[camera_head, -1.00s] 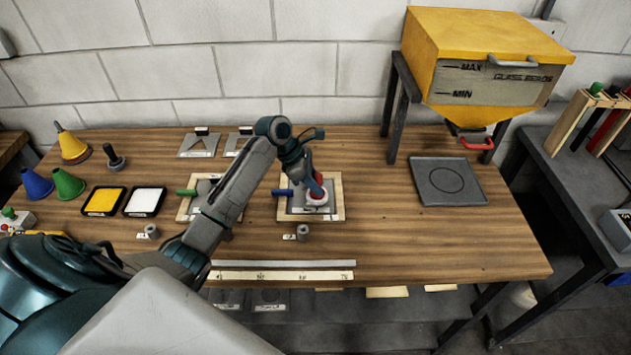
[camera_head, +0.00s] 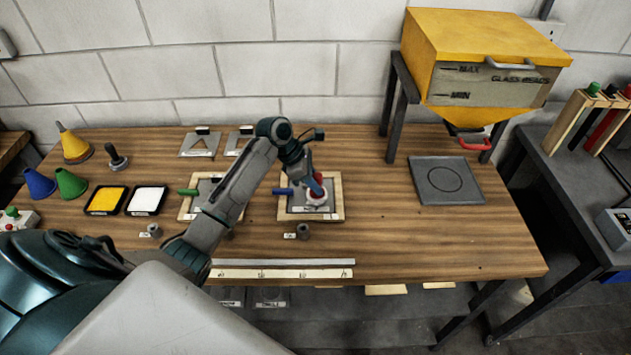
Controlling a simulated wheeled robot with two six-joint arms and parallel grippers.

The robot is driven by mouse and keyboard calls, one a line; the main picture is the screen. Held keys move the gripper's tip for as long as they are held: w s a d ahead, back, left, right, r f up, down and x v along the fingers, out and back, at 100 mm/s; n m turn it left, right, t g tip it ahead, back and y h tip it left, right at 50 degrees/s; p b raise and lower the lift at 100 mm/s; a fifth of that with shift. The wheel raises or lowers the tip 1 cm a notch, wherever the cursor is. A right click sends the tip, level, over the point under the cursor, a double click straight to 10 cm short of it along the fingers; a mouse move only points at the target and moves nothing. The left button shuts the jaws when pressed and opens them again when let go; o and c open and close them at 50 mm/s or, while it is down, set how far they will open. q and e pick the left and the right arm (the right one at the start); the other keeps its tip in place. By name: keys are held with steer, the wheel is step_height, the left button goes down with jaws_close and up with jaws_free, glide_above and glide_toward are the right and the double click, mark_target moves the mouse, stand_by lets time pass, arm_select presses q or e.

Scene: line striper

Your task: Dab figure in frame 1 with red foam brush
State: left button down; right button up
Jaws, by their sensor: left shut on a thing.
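My left gripper (camera_head: 312,182) is shut on the red foam brush (camera_head: 316,194), a red piece with a pale round foot. It holds the brush over the right-hand wooden frame (camera_head: 339,208), which has a blue handle (camera_head: 283,191) at its left. The brush's foot appears to rest on the dark plate inside that frame; exact contact is hard to tell. A second wooden frame (camera_head: 184,209) with a green handle (camera_head: 187,192) stands to the left, partly hidden by my arm. Which frame is number 1 cannot be read. My right gripper is not in view.
Yellow (camera_head: 106,200) and white (camera_head: 147,200) trays, coloured cones (camera_head: 71,184) and a dark-handled tool (camera_head: 117,157) stand at the left. A yellow hopper (camera_head: 485,65) stands at the back right above a grey plate (camera_head: 445,181). A ruler (camera_head: 282,273) lies along the front edge.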

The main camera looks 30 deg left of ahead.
mark_target(317, 175)
arm_select(q)
steer(key=shift+f, duration=0.45)
stand_by(0.5)
step_height(317, 175, up, 3)
steer(key=p, duration=0.4)
steer(key=shift+f, duration=0.2)
steer(key=shift+r+p, duration=0.55)
steer(key=shift+r, duration=0.45)
